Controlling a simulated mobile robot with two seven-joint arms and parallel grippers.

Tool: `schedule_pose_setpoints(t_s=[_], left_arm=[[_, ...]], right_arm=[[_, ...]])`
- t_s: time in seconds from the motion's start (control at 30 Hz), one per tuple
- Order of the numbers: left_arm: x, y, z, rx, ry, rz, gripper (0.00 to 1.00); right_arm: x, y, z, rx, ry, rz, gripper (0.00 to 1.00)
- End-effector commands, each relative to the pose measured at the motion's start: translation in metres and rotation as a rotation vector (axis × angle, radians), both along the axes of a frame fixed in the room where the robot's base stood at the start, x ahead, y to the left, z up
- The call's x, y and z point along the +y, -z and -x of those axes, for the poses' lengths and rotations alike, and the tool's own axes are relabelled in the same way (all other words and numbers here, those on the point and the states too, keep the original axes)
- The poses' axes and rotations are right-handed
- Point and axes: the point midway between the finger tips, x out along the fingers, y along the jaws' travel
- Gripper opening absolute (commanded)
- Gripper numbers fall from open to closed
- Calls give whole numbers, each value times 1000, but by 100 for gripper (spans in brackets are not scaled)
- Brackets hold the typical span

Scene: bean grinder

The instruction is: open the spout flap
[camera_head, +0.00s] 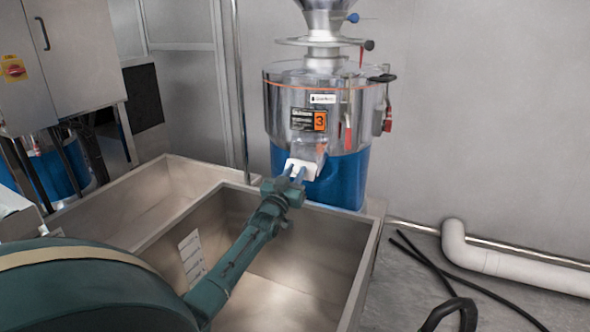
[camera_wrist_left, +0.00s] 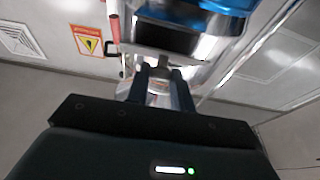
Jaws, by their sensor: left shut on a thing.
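The grinder (camera_head: 315,100) is a round steel drum above a blue lower body. Its spout (camera_head: 320,152) sticks out low at the front, with a small white flap (camera_head: 301,168) at its mouth. My left gripper (camera_head: 297,175) reaches up to the flap from below, and its fingers are shut on it. In the left wrist view the fingers of my left gripper (camera_wrist_left: 160,82) point at the spout area. The part between them is mostly hidden there, so the flap's exact angle is hard to tell. My right gripper is in neither view.
A large open bin (camera_head: 362,268) stands under my left arm, in front of the grinder. A second bin (camera_head: 175,168) is behind it on the left. A metal cabinet (camera_head: 75,60) is at the far left. A white pipe (camera_head: 510,262) and black cables (camera_head: 425,258) lie at the right.

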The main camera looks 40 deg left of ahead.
Motion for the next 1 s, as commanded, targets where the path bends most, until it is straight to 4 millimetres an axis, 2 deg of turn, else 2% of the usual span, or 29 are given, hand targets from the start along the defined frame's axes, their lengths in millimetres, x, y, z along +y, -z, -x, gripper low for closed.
schedule_pose_setpoints(t_s=[0.03,0.13,0.53,1.0], left_arm=[[-1,-9,1,33,1,9,0],[0,-13,1,110,0,33,0],[1,-32,-2,464,0,143,0],[5,-54,-16,888,0,286,0]], right_arm=[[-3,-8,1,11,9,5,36],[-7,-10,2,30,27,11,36],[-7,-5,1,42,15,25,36],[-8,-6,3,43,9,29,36]])
